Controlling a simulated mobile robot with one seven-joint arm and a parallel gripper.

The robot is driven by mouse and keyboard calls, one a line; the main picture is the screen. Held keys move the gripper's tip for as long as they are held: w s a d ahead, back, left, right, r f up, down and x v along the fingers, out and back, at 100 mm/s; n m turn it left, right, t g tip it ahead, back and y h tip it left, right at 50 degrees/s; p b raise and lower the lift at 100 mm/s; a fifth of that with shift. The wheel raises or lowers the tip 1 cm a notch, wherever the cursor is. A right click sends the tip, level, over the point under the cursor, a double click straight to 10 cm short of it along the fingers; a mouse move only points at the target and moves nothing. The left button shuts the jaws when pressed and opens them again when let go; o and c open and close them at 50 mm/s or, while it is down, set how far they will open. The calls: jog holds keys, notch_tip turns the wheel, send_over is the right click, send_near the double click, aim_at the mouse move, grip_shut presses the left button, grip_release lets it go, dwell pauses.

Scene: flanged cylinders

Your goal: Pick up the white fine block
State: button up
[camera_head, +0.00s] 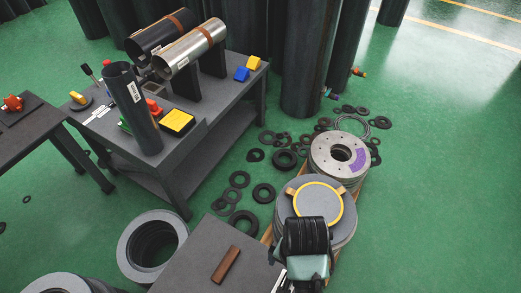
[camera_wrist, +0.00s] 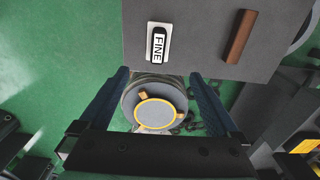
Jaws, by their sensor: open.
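The white fine block (camera_wrist: 157,42) lies on the grey table top (camera_wrist: 200,50) in the wrist view. My gripper (camera_wrist: 160,78) is open and empty. Its two blue fingers stand apart, and the block shows beyond their tips, between their lines and apart from them. In the head view my arm and gripper reach over the right side of the grey table top (camera_head: 190,260). I cannot make out the block clearly there; my gripper covers that area.
A brown bar (camera_head: 226,264) lies on the same table top, right of the block in the wrist view (camera_wrist: 240,37). A round disc stack with a yellow ring (camera_head: 318,203) stands beyond the table. A workbench (camera_head: 215,130) with cylinders stands at the back left.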

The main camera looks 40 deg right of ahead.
jog(key=f, duration=0.2)
jog(key=f+b, duration=0.1)
jog(key=f, duration=0.2)
jog(key=f+b, duration=0.1)
jog(key=f, duration=0.1)
jog(key=shift+s+f, duration=0.4)
jog(key=f, duration=0.2)
jog(key=f+b, duration=0.1)
jog(key=f, duration=0.2)
jog(key=shift+a+f+b, duration=0.3)
jog(key=shift+b, duration=0.05)
grip_shut()
